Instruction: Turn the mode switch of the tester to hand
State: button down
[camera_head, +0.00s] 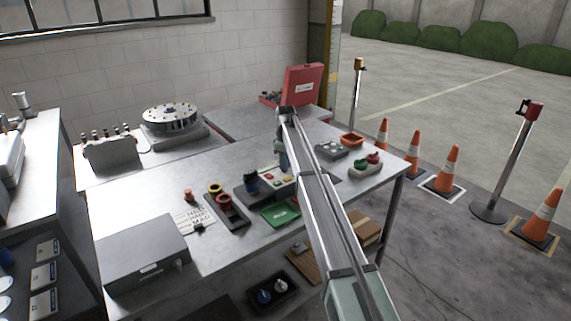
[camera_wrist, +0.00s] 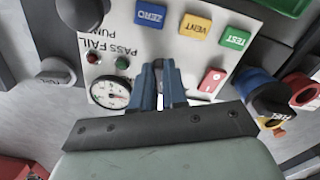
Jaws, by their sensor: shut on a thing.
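The tester (camera_head: 247,194) stands on the metal table, its pale panel partly covered by my arm. In the wrist view its panel (camera_wrist: 199,54) appears upside down, with blue ZERO, yellow VENT and green TEST buttons, a red rocker, a round gauge, and PASS and FAIL lamps. My gripper (camera_wrist: 160,75) is over the panel between the gauge and the red rocker, its blue fingers shut on a small dark part, which I take to be the mode switch (camera_wrist: 159,64). The fingers hide most of it. Its pointing direction and position labels cannot be read. The gripper also shows in the head view (camera_head: 283,165).
A green tray (camera_head: 281,213) lies in front of the tester. A holder with red and yellow rings (camera_head: 225,203) stands left of it. A grey box with knobs (camera_head: 332,151), an orange bin (camera_head: 352,140) and a grey case (camera_head: 143,256) share the table.

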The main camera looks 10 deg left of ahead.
jog(key=m, duration=0.6)
jog(key=shift+a+m, duration=0.15)
jog(key=shift+m, duration=0.15)
jog(key=m, duration=0.6)
jog(key=shift+s+a, duration=0.1)
dwell(0.3)
jog(key=c, duration=1.2)
grip_release()
jog(key=shift+o, duration=0.2)
notch_tip(320, 180, up, 14)
jog(key=shift+f, duration=0.15)
